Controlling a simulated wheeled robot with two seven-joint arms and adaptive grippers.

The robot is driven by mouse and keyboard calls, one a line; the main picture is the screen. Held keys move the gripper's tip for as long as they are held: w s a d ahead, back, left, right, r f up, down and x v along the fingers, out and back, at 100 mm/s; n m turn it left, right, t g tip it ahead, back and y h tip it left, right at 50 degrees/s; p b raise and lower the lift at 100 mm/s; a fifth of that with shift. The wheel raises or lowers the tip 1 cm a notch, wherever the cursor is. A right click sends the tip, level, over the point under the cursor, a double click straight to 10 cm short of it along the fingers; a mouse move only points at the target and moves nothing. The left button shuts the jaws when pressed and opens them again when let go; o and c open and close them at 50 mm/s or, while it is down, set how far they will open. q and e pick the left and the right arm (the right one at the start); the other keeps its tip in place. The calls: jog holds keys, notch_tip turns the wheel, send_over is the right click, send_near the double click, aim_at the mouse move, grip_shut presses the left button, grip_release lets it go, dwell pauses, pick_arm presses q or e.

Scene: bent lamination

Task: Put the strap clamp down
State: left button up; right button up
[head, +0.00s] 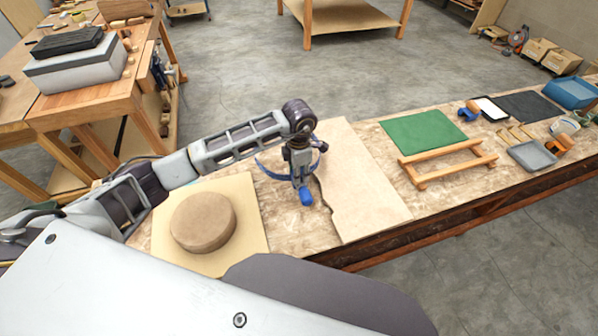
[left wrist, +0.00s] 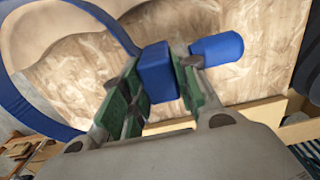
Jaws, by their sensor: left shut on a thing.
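The strap clamp is blue, with a stubby handle (head: 306,196) and a curved strap (head: 268,173). My left gripper (head: 300,178) is shut on it over the worktable, between the round wooden form and the pale board. In the left wrist view the clamp's blue block (left wrist: 156,70) sits between the green-padded fingers of the gripper (left wrist: 158,88). Its handle points right and its strap loops out to the left. I cannot tell whether the clamp touches the table. My right gripper is not in view.
The round form (head: 203,219) sits on a tan square board (head: 247,195). The pale board (head: 362,185) lies right of the clamp. Beyond it are a green mat (head: 423,132), a wooden rack (head: 447,163) and a grey tray (head: 531,155). Bare table shows between the two boards.

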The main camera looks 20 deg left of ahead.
pick_arm(q)
jog(key=shift+f, duration=0.35)
jog(key=o, duration=1)
jog(key=shift+c, duration=0.2)
jog(key=shift+r, duration=0.25)
jog(key=shift+r+p, duration=0.3)
jog(key=shift+r, duration=0.05)
notch_tip(320, 180, up, 12)
jog(key=b, duration=0.2)
jog(key=shift+f, duration=0.15)
